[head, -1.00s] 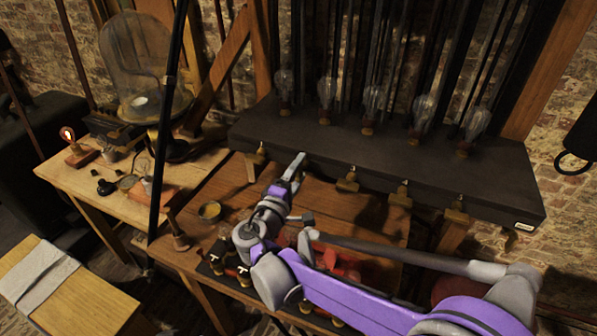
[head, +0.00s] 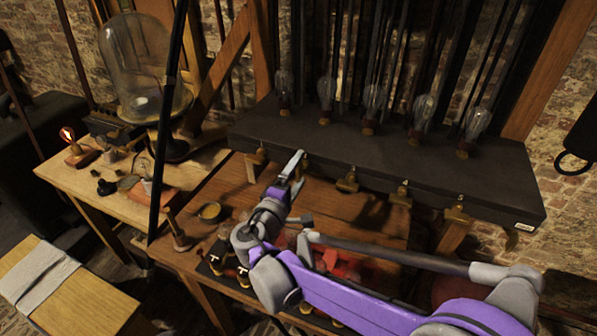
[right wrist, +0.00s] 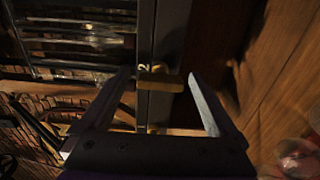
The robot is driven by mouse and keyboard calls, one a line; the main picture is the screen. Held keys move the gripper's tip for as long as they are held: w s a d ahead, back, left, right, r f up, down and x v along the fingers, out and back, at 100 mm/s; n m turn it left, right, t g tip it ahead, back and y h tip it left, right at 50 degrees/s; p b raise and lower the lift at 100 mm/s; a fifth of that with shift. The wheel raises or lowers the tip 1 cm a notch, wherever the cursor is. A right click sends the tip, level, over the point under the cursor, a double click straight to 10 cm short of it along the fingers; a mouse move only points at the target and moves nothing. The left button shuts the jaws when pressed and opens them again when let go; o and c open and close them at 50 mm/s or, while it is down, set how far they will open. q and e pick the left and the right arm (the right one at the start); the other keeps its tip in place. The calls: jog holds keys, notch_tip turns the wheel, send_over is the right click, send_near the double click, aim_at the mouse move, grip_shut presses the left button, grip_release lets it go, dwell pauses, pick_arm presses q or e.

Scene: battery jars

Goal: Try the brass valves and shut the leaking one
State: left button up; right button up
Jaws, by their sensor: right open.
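Brass valves sit in a row along the front edge of the dark shelf (head: 380,160). In the head view I see a far-left valve (head: 256,158), a middle valve (head: 347,180), one right of it (head: 400,193) and a far-right valve (head: 456,211). My right gripper (head: 293,165) is at the shelf front between the far-left and middle valves, and hides what is behind it. In the right wrist view its open fingers (right wrist: 158,75) stand either side of a brass valve handle (right wrist: 162,84) beside a mark "2". Contact cannot be told. My left gripper is not in view.
Glass bulbs (head: 374,98) stand on the shelf. A wooden table (head: 325,200) lies below, with a small brass dish (head: 209,211) on it. A dark pole (head: 163,130) stands in front.

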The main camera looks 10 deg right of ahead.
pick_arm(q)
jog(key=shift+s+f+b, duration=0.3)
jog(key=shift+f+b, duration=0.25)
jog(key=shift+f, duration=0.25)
pick_arm(e)
jog(key=v, duration=1)
jog(key=shift+s, duration=0.2)
jog(key=shift+a, duration=0.15)
